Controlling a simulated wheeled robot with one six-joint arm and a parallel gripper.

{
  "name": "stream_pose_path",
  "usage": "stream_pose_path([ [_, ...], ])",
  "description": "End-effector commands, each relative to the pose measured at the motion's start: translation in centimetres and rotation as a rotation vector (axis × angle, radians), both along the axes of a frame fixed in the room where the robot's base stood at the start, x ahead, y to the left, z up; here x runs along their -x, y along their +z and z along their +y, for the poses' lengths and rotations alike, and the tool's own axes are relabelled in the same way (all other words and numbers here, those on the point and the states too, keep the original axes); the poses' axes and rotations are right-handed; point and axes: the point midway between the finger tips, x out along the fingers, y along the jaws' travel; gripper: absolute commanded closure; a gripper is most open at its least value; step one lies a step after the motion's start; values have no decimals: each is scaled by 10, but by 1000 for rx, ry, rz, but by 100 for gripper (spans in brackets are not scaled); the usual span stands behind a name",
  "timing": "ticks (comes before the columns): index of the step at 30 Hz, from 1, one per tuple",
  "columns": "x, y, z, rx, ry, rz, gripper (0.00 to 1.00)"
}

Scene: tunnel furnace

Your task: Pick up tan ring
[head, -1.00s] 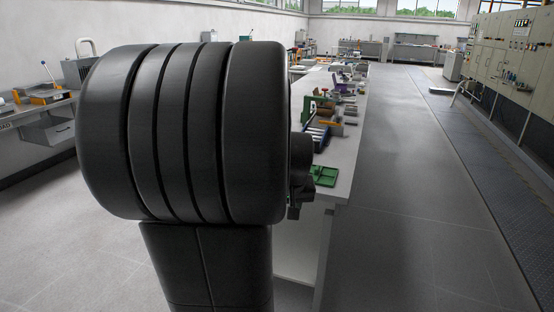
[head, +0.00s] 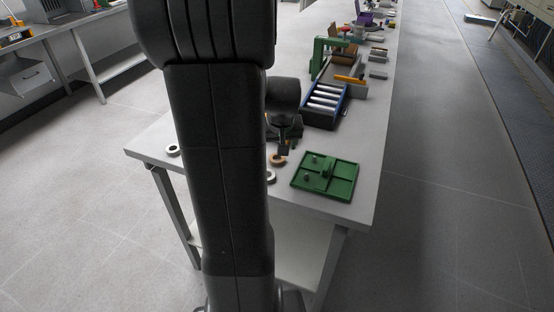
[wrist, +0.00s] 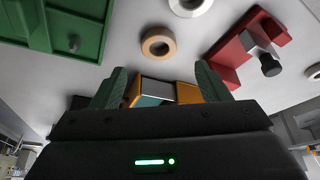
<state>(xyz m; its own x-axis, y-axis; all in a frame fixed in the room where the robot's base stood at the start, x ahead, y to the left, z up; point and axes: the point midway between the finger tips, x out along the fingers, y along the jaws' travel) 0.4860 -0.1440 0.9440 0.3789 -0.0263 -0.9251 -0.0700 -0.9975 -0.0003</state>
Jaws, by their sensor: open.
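The tan ring (head: 278,160) lies on the grey table near its front end, left of the green tray (head: 346,184). In the wrist view the tan ring (wrist: 158,32) is in the upper middle, ahead of my gripper (wrist: 161,69). My fingers are spread apart on either side below it in the picture, and the ring is not between them. In the head view my gripper (head: 284,142) is partly hidden by my arm, close to the ring.
A white ring (head: 172,150) lies at the table's left corner, and another (head: 271,176) is partly hidden by my arm. The wrist view shows a red block-like fixture (wrist: 232,62) right of the tan ring. A blue roller rack (head: 325,103) stands farther back.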

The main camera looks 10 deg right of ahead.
Motion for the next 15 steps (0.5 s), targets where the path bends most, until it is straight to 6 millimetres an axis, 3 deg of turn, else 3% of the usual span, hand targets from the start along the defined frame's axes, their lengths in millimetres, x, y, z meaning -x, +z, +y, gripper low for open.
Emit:
stream_pose_path([
  [15, -13, -51, -1, 0, -1, 0, 31],
])
